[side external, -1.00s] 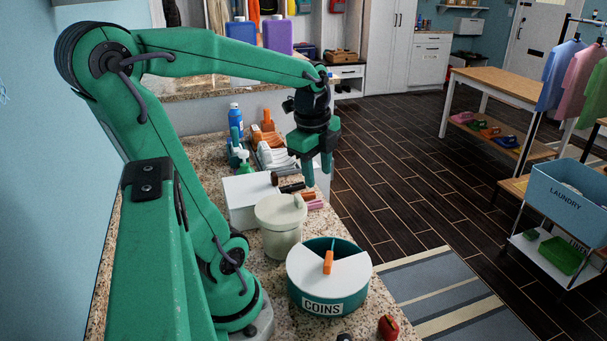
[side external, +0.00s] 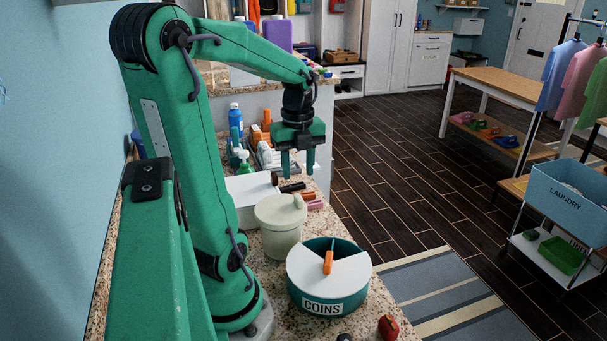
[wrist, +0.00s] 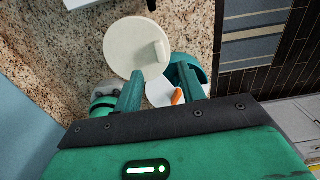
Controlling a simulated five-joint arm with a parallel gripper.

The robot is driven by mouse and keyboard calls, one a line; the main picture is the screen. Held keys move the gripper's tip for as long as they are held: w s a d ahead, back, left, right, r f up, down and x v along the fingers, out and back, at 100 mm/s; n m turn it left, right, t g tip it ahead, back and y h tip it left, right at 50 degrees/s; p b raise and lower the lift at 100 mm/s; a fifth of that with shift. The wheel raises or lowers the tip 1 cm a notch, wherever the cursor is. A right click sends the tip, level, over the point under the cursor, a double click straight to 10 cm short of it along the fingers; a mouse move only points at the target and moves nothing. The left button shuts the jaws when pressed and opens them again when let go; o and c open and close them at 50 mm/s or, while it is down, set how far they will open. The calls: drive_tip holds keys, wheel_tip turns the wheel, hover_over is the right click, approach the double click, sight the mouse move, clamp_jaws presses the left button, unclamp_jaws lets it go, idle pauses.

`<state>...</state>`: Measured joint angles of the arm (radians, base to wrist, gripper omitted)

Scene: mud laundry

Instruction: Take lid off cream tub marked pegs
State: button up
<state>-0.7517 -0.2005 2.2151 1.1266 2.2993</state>
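The cream tub (side external: 281,241) stands on the speckled counter with its round lid (side external: 270,209) on. A raised pale grip (side external: 299,202) sits toward the lid's right edge. No "pegs" marking is visible on the side I see. My gripper (side external: 298,174) is open and empty, pointing down, above the tub and apart from it. In the wrist view, the lid (wrist: 124,50) lies beyond my fingertips, and the raised grip (wrist: 160,50) shows between and beyond the two fingers.
A round teal tin (side external: 330,301) marked COINS, with a partly open white top and orange handle, stands close in front of the tub. A white box (side external: 245,190) stands behind it. Dark and pink rolls lie beside the box. A red object (side external: 388,327) lies near the counter's front.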

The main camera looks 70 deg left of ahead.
sight(299, 197)
drive_tip(key=shift+f, duration=3.55)
clamp_jaws()
